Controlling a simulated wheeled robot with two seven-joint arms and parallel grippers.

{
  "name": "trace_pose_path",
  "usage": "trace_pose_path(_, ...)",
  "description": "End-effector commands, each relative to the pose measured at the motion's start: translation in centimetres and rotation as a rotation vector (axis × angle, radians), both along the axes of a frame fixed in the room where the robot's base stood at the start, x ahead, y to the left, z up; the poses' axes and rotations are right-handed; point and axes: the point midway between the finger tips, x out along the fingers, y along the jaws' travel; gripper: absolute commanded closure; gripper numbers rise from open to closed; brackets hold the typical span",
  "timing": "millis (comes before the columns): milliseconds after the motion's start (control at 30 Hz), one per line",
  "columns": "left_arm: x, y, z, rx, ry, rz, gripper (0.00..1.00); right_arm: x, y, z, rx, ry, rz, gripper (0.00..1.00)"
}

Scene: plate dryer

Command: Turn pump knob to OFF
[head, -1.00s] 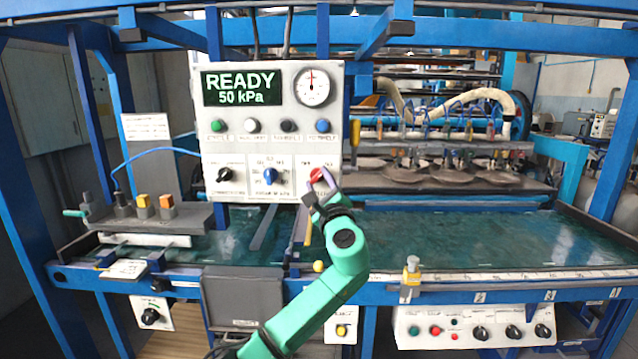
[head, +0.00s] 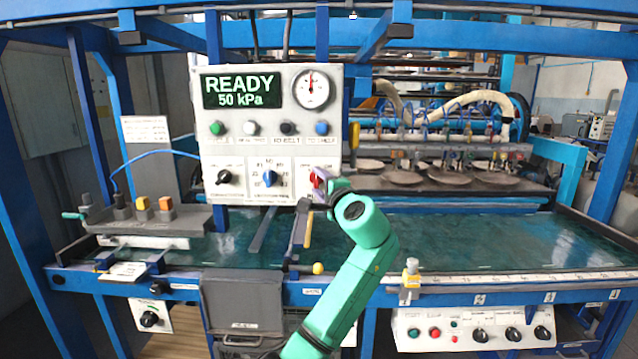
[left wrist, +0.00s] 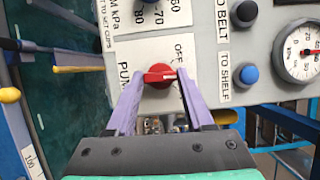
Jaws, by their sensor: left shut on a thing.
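The red pump knob (head: 316,179) is at the lower right of the grey-white control panel (head: 243,148). My left gripper (head: 318,192) is at the knob, its arm coming up from below. In the left wrist view, the red knob (left wrist: 160,76) is between the two purple fingers of my left gripper (left wrist: 160,82), which are shut on it. The knob's white line points right in this turned view, about straight up on the panel. The "OFF" label (left wrist: 181,50) is just beside it; a finger hides other lettering. My right gripper is not in view.
The screen (head: 242,88) reads READY, 50 kPa. A round gauge (head: 311,88), a row of coloured buttons, a blue knob (head: 268,178) and a black knob (head: 224,177) share the panel. A green belt (head: 450,238) lies below and right.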

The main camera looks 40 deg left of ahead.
Motion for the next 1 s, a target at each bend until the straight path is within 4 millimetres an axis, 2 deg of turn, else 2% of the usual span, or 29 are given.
trace_pose_path(600,0.0,0.0,0.4,-0.458,-0.341,0.0,1.0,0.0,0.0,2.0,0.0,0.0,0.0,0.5)
trace_pose_path(1000,-0.1,0.1,0.3,-0.634,-0.473,0.002,1.0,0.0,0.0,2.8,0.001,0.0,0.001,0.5)
